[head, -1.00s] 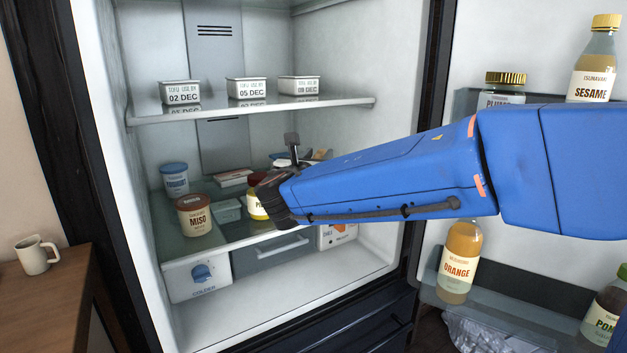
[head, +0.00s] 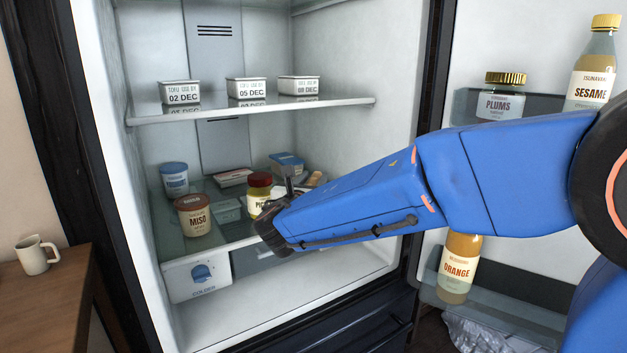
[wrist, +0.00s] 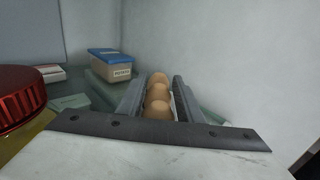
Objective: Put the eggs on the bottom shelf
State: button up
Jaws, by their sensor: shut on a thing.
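Several brown eggs (wrist: 158,96) sit in a row between the two fingers of my gripper (wrist: 164,84) in the wrist view. My gripper is shut on them; whether a carton holds them is hard to tell. In the head view the wrist end of my arm is inside the open fridge, just in front of the glass shelf (head: 235,238), at the right of the pickle jar (head: 259,190). My fingers are mostly hidden there behind the arm. Whether the eggs touch the shelf cannot be seen.
A miso tub (head: 194,217), a blue-lidded tub (head: 174,178) and a blue-lidded box (wrist: 110,65) stand on the glass shelf. The red lid (wrist: 22,100) is close at left. Three tofu packs (head: 246,89) are on the shelf above. The fridge wall is at right.

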jog(key=shift+f, duration=0.1)
jog(key=o, duration=1.2)
jog(key=shift+s, duration=0.1)
jog(key=s, duration=0.4)
jog(key=s+a, duration=0.1)
jog(key=s, duration=0.2)
jog(key=s+a, duration=0.1)
jog(key=s, duration=0.3)
jog(key=shift+s+a, duration=0.15)
jog(key=shift+s, duration=0.2)
jog(key=shift+s, duration=0.1)
